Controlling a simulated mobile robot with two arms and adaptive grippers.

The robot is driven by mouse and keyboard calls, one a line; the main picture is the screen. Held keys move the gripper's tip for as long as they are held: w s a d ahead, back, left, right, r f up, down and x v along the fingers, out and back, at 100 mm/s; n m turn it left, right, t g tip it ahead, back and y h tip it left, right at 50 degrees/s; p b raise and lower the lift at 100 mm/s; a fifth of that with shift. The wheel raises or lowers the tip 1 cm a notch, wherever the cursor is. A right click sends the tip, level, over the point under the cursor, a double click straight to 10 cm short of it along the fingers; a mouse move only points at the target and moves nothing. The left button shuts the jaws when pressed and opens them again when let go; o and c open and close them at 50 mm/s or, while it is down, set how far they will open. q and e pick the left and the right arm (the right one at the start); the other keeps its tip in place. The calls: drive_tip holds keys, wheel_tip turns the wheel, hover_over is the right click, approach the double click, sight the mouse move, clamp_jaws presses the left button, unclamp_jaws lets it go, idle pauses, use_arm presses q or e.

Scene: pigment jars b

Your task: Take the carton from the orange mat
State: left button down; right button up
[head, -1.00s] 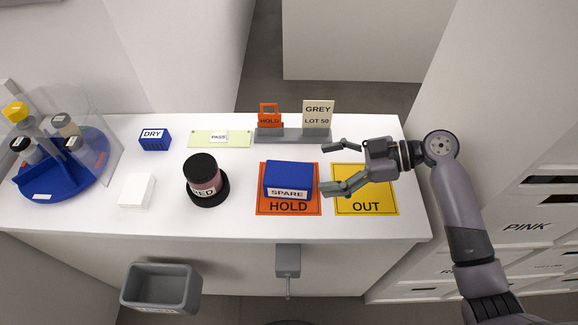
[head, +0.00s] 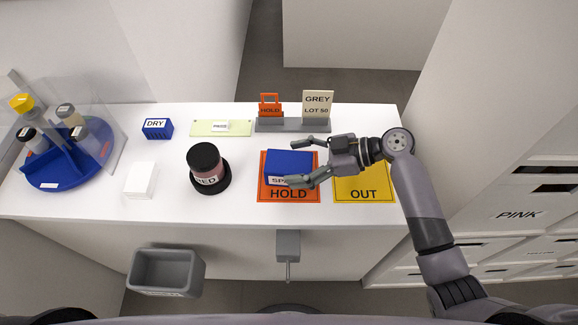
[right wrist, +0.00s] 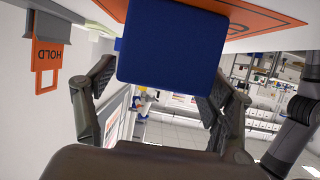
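The blue carton (head: 283,163), with a white SPARE label now partly covered, sits on the orange HOLD mat (head: 312,197). My right gripper (head: 304,161) reaches in from the right, its two fingers spread, one at the carton's far side and one at its near side. In the right wrist view the carton (right wrist: 172,42) fills the space between the open fingers (right wrist: 160,100). A gap shows beside the left finger; whether the right finger touches cannot be told. My left gripper is not in view.
The yellow OUT mat (head: 365,190) lies under my right wrist, empty. A rack (head: 292,125) with orange HOLD and GREY LOT 50 tags stands behind. A dark-lidded RED jar (head: 207,166) stands left, with free table between it and the orange mat.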

drive_tip(key=c, duration=1)
